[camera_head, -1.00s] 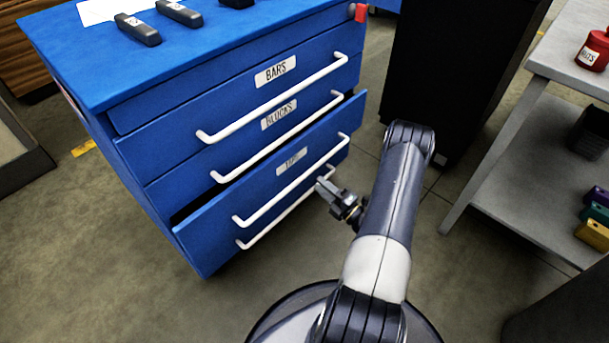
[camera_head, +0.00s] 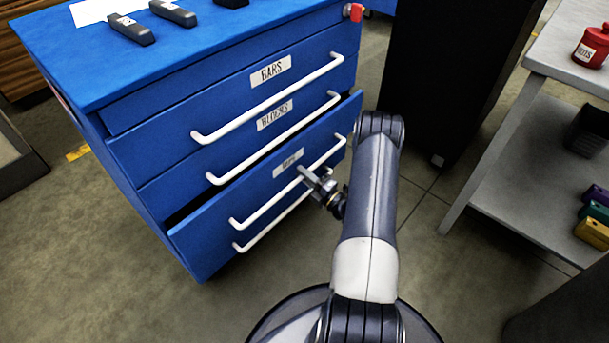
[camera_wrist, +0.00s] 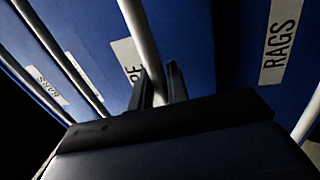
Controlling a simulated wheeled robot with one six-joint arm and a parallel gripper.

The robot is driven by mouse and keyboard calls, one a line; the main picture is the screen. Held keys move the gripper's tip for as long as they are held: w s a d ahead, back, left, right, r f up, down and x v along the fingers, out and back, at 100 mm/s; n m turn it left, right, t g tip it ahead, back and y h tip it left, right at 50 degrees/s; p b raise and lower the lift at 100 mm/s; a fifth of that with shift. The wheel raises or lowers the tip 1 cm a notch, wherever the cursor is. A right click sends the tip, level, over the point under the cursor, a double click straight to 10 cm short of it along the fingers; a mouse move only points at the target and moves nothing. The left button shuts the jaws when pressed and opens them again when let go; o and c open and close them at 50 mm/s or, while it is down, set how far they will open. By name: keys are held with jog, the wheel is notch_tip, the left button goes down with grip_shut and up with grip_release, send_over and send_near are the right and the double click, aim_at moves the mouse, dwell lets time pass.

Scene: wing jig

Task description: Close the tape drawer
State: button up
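The tape drawer (camera_head: 208,232) is the pulled-out blue drawer in the cabinet, with a dark gap above its front. Its white bar handle (camera_head: 262,207) runs slantwise across the front, and its label (camera_head: 288,163) is partly readable. My gripper (camera_head: 316,180) is at the upper right part of this handle. In the wrist view, the handle (camera_wrist: 138,28) passes down between the two fingers of my gripper (camera_wrist: 157,85), close to both. I cannot tell whether they clamp it. The label (camera_wrist: 128,60) beside it is partly hidden.
The BARS (camera_head: 160,132) and BLOCKS (camera_head: 170,180) drawers above look shut. A RAGS label (camera_wrist: 278,40) shows on the drawer below. Dark bars (camera_head: 132,29) lie on the cabinet top (camera_head: 75,60). A black cabinet (camera_head: 440,80) and grey shelf table (camera_head: 520,190) stand to the right.

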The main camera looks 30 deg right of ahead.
aim_at(294, 168)
grip_shut()
jog(key=x, duration=0.2)
jog(key=b+x, duration=0.1)
jog(key=x, duration=0.1)
jog(key=shift+w+f, duration=0.1)
jog(key=shift+f, duration=0.35)
jog(key=shift+w+r, duration=0.1)
jog(key=shift+w, duration=0.05)
jog(key=shift+o, duration=2.1)
grip_release()
jog(key=shift+w+a, duration=0.1)
jog(key=p+v, duration=0.2)
jog(key=v, duration=0.9)
